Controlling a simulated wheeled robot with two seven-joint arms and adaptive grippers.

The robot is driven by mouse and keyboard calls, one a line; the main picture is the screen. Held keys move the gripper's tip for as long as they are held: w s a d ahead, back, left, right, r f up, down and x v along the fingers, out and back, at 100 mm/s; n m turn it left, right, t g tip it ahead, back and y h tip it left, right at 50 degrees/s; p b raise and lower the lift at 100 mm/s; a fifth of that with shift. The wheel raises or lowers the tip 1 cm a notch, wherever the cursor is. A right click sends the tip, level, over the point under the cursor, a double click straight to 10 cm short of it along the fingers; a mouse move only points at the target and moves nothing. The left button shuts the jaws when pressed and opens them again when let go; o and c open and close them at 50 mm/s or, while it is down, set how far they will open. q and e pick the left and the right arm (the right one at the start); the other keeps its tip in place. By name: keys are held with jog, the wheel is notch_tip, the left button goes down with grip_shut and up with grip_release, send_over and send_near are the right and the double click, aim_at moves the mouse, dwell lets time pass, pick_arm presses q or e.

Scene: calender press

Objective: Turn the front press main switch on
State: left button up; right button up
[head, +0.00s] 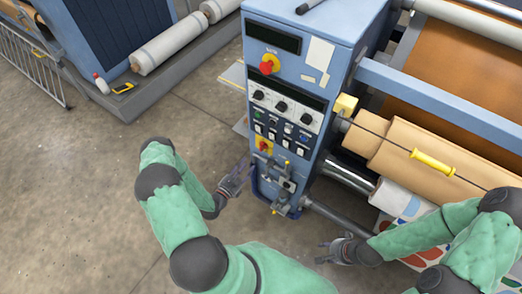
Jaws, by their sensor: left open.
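The front press cabinet (300,100) is blue-grey, with its control panel facing me. A red knob on a yellow plate (268,64) sits high on the panel. A second, smaller red switch on a yellow plate (263,146) sits lower, below the rows of buttons. Which one is the main switch, and its setting, I cannot tell. My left gripper (240,172) is open and empty, left of the cabinet and a little below the lower red switch, apart from it. My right gripper (322,252) looks open and empty, low and right of the cabinet's foot.
Black knobs (281,107) and several buttons fill the panel's middle. A bracketed fitting (282,185) sticks out below them. Brown rollers (415,155) and a yellow handle (432,161) lie right. The floor (90,200) at left is clear.

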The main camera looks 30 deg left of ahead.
aim_at(262, 146)
pick_arm(q)
jog(key=w+b, duration=0.1)
jog(key=w, duration=0.9)
jog(key=shift+d+b, duration=0.3)
jog(key=shift+d, duration=0.1)
grip_shut()
